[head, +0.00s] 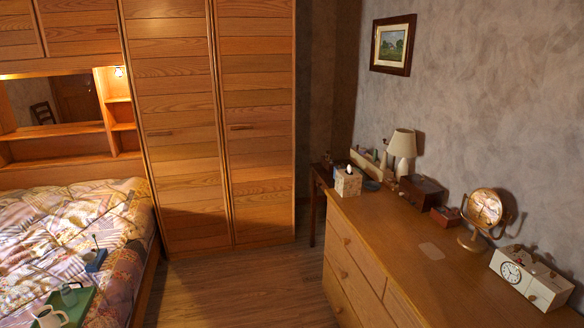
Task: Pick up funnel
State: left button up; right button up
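I cannot make out a funnel for certain in the head view. A white mug (49,316) stands on a green tray (80,305) on the bed at the lower left. A small clear or greyish item (69,295) is behind the mug, too small to identify. Neither of my grippers shows in the head view.
The bed (50,228) fills the left side, with a small blue item (96,260) on it. A wooden dresser (400,240) on the right carries a tissue box (348,183), lamp (402,145), round mirror (485,207) and clock (512,274). Clear floor (240,288) lies between.

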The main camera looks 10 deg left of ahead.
aim_at(89, 258)
jog(key=u, duration=0.35)
jog(key=i, duration=2.05)
jog(key=u, duration=1.5)
jog(key=i, duration=1.2)
jog(key=u, duration=1.6)
jog(key=i, duration=0.6)
jog(key=u, duration=0.35)
